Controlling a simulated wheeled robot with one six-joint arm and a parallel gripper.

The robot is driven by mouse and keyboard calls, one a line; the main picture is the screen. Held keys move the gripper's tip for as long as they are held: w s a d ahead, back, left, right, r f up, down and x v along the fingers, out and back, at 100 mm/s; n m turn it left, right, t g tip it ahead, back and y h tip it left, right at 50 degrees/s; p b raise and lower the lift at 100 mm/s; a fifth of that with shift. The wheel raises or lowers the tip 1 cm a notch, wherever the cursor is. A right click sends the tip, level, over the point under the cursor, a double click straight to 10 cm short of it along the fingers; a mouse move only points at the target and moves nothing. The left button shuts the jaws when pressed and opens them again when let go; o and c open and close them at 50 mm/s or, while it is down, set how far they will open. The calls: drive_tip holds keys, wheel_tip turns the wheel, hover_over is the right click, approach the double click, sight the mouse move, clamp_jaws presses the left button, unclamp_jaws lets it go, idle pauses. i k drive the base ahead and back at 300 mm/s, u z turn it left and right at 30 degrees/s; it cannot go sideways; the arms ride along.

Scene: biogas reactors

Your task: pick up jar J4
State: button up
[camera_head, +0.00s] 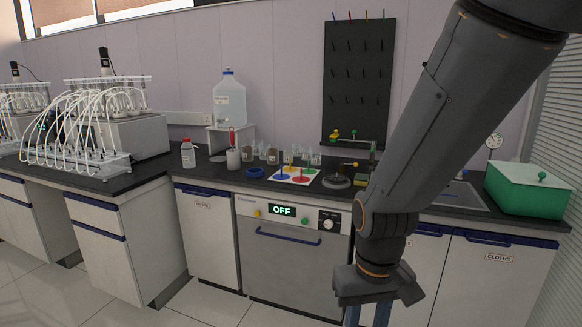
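Several small glass jars stand in a row on the dark bench, including two with brown contents (247,153) and (272,156), and clearer ones to their right (315,158). Their labels are too small to read, so I cannot tell which is J4. My gripper (367,316) hangs low in front of the cabinets, right of the dishwasher-like unit. Its two bluish fingers point down with a gap between them and nothing seen in it. The fingertips run to the bottom edge of the picture.
A mat with coloured discs (294,176), a blue ring (255,172), a grey cup (233,159) and a red-capped bottle (188,154) share the bench. A water jug (229,101) stands on a small stand (231,137). A green box (529,190) is at right. The tubed reactor rack (95,165) fills the left.

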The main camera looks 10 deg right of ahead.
sight(289, 154)
drive_tip(key=u, duration=1)
drive_tip(key=i, duration=2)
drive_tip(key=z, duration=1.15)
drive_tip(key=i, duration=0.65)
drive_tip(key=z, duration=0.75)
